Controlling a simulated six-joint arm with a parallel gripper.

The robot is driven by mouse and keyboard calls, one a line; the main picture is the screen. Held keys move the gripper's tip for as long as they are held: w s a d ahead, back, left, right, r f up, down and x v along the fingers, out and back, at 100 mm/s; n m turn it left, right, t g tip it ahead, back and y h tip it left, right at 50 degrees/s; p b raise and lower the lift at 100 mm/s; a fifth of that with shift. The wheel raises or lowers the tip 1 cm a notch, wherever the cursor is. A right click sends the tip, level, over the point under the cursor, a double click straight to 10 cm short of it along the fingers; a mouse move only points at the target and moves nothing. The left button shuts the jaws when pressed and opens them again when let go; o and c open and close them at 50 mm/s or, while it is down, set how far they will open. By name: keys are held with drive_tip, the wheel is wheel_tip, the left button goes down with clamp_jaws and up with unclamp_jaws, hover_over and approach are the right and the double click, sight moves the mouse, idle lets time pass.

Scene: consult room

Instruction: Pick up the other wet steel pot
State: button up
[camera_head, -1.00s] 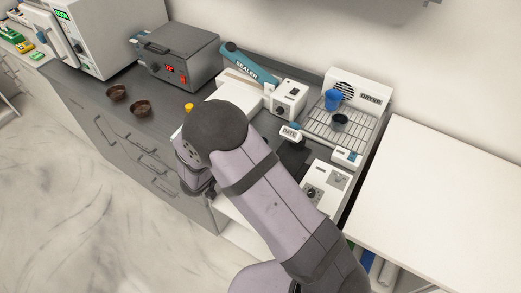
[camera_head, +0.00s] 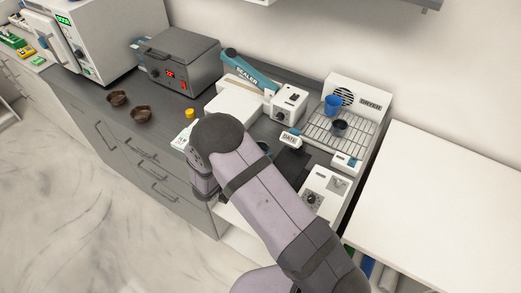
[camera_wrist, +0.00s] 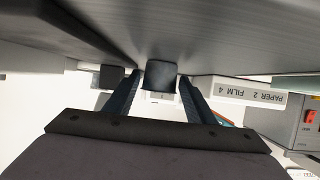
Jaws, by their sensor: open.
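A small dark grey pot (camera_head: 340,128) stands on the wire rack of the dryer, in front of a blue cup (camera_head: 333,105). A dark, rounded rim (camera_head: 264,147) shows just right of my arm; the arm hides most of it, and I cannot tell what it is. In the wrist view my gripper (camera_wrist: 158,82) is open. A dark grey, pot-like thing (camera_wrist: 160,74) shows between its fingertips, with no visible grip on it. In the head view my arm hides the gripper.
The dryer (camera_head: 375,110) stands at the right, beside a bare white table (camera_head: 440,200). Two brown bowls (camera_head: 140,115) sit on the dark counter at left. The sealer (camera_head: 245,72), a white box with a knob (camera_head: 291,104) and a dial unit (camera_head: 318,192) crowd the middle.

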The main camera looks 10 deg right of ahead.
drive_tip(key=shift+x, duration=1.2)
drive_tip(key=shift+c, duration=0.3)
drive_tip(key=c, duration=0.8)
drive_tip(key=shift+o, duration=0.2)
drive_tip(key=shift+r, duration=0.15)
wheel_tip(320, 180, up, 10)
drive_tip(key=b, duration=0.2)
